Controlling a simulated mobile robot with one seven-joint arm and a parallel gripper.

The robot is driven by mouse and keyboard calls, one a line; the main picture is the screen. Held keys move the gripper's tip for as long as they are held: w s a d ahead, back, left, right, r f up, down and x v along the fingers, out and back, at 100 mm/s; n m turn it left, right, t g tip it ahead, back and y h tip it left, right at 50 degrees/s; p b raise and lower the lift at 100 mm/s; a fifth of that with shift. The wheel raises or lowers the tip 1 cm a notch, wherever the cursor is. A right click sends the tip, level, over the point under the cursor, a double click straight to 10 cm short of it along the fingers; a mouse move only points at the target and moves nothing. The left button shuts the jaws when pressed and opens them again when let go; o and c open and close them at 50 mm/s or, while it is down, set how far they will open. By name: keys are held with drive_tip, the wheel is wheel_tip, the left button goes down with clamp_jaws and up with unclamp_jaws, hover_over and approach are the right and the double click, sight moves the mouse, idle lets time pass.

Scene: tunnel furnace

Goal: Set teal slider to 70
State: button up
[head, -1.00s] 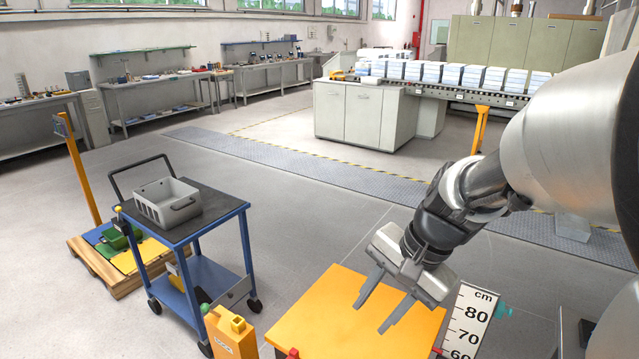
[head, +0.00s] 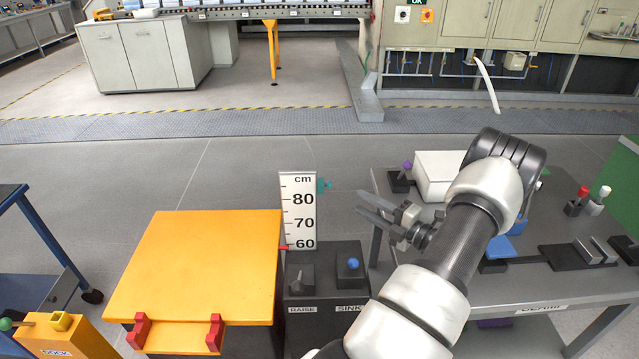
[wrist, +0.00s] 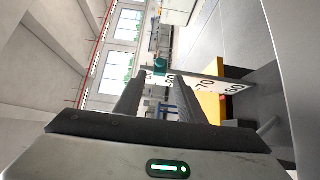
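The teal slider (head: 323,185) sits at the right edge of the white cm scale (head: 299,235), a little above the 80 mark. The scale stands upright and shows 80, 70 and 60. A red pointer (head: 283,248) sits near the 60 mark at its left edge. My gripper (head: 359,202) is to the right of the slider, its fingers pointing left toward the scale and apart from the slider in the picture. In the wrist view, the teal slider (wrist: 160,65) shows beyond the fingertips of my gripper (wrist: 159,80). The fingers are apart with nothing between them.
A yellow-topped lift table (head: 200,255) stands left of the scale. Below the scale is a dark control box (head: 325,280) marked RAISE and SINK, with a blue knob. A grey workbench (head: 535,275) with several fixtures stands right, under my arm. Open floor lies behind.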

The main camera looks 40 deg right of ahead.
sight(324, 186)
drive_tip(key=w+a+b, duration=0.1)
drive_tip(key=w, duration=1.6)
drive_tip(key=shift+w+a, duration=0.15)
drive_tip(key=shift+a, duration=0.05)
